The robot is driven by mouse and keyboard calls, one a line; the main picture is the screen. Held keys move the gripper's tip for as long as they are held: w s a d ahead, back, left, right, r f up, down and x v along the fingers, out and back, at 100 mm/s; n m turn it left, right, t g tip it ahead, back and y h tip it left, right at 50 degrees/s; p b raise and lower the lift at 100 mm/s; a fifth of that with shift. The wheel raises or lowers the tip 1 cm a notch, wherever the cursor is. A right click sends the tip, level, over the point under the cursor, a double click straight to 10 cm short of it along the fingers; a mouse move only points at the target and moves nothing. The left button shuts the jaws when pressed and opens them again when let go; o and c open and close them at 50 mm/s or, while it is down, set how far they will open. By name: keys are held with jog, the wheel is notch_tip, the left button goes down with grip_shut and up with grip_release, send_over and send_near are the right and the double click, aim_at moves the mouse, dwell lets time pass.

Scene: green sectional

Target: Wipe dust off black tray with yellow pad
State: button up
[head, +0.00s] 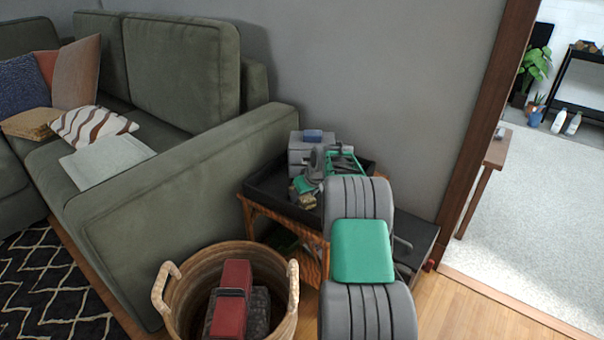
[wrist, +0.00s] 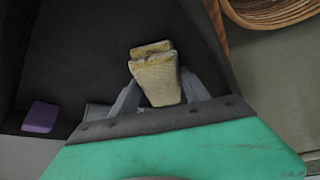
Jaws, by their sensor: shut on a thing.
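The black tray (head: 268,190) rests on a wooden stand beside the sofa arm; its dark inside (wrist: 85,55) fills much of the wrist view. My gripper (head: 304,191) is over the tray, partly hidden by my own arm. It is shut on the yellow pad (head: 306,201). In the wrist view, the pad (wrist: 157,80) sits between the two grey fingers (wrist: 158,92), its worn yellowish face showing. I cannot tell whether the pad touches the tray floor. No dust can be made out on the visible part of the tray.
A purple-blue block (wrist: 40,117) lies near the tray's edge in the wrist view. A wicker basket (head: 183,300) with a red item stands in front. The green sofa (head: 180,170) is at left, the wall behind. Open floor (head: 470,310) lies at right.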

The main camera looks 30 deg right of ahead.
notch_tip(320, 180, up, 2)
jog(key=shift+s+d+r, duration=0.1)
jog(key=shift+d+r, duration=0.05)
jog(key=shift+r, duration=0.1)
jog(key=shift+r+p, duration=2.1)
jog(key=shift+r, duration=0.6)
